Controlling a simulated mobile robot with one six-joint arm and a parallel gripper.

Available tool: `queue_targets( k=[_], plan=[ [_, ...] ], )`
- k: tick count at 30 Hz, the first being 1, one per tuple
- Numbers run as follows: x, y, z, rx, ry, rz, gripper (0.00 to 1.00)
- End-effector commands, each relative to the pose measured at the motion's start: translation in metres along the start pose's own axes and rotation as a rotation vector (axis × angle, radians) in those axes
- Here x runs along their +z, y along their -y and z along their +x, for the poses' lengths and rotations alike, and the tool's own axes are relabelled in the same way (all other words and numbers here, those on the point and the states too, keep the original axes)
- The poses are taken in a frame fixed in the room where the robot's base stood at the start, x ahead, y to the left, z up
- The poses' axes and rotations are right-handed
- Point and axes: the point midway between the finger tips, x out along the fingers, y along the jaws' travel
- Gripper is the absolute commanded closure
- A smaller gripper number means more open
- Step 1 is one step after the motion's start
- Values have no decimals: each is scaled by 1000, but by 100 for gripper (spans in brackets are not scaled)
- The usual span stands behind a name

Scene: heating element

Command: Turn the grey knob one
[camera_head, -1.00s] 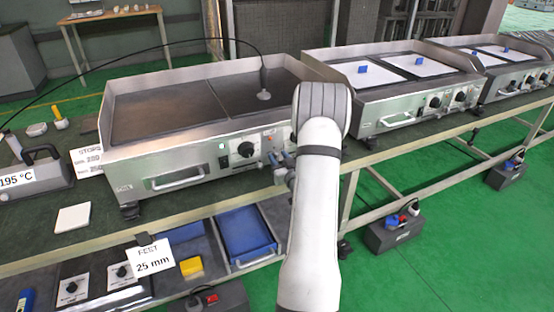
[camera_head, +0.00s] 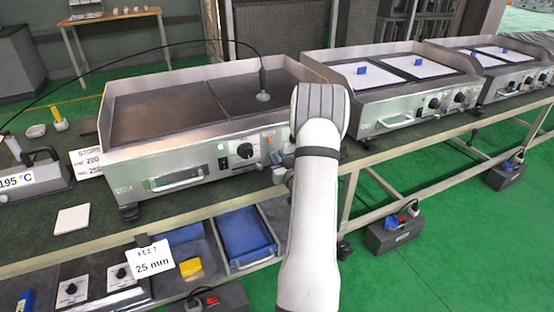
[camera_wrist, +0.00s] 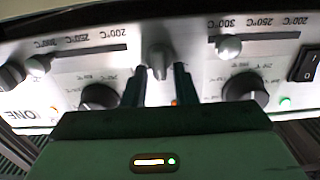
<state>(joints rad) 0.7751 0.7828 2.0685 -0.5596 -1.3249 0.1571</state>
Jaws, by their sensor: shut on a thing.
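In the wrist view a small grey knob (camera_wrist: 158,60) stands out from the pale front panel. My gripper (camera_wrist: 160,80) has its two dark fingers on either side of this knob and is shut on it. In the head view my arm hides most of the gripper and the knob. The nearest griddle (camera_head: 190,105) stands on the bench, and its front panel bears a black dial (camera_head: 245,150) just left of my arm. How far the grey knob is turned cannot be read clearly.
The wrist view shows black dials to the left (camera_wrist: 100,96) and right (camera_wrist: 245,88) of the fingers, and a black rocker switch (camera_wrist: 304,66). In the head view a drawer handle (camera_head: 176,182) juts out below the panel. A second griddle (camera_head: 390,90) stands to the right.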

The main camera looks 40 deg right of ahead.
Motion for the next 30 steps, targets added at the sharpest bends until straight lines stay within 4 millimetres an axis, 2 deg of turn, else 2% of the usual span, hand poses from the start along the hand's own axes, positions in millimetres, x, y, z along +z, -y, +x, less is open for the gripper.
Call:
queue_targets(
  k=[19, 26, 30],
  plan=[
    [3, 2, 1, -7, 7, 52, 97],
    [4, 0, 1, -7, 7, 152, 97],
    [5, -1, 1, -6, 7, 268, 97]
  ],
)
